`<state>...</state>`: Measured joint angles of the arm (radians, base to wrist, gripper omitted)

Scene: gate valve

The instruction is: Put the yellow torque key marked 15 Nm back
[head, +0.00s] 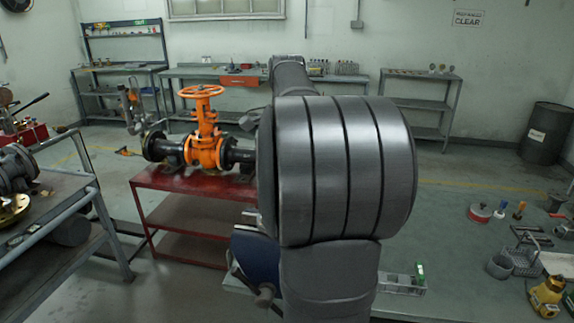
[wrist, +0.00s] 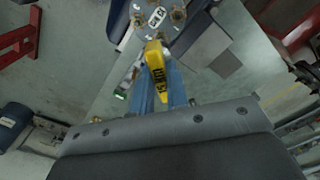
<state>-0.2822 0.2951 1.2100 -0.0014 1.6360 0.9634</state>
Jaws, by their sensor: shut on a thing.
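The yellow torque key (wrist: 156,70), with dark lettering that looks like 15 Nm, shows in the wrist view. My gripper (wrist: 160,62) has blue fingers on either side of the key and is shut on it. The key's far end lies near a grey round plate (wrist: 166,33) with brassy round parts and a white label. I cannot tell whether the key touches that plate. In the head view my own arm hides the gripper and the key.
An orange gate valve (head: 205,150) stands on a red table (head: 190,182) to the left. A green bench (head: 460,278) at right carries a small rack with a green-topped item (head: 420,272), a grey cup holder (head: 522,262) and a yellow tool (head: 546,293).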

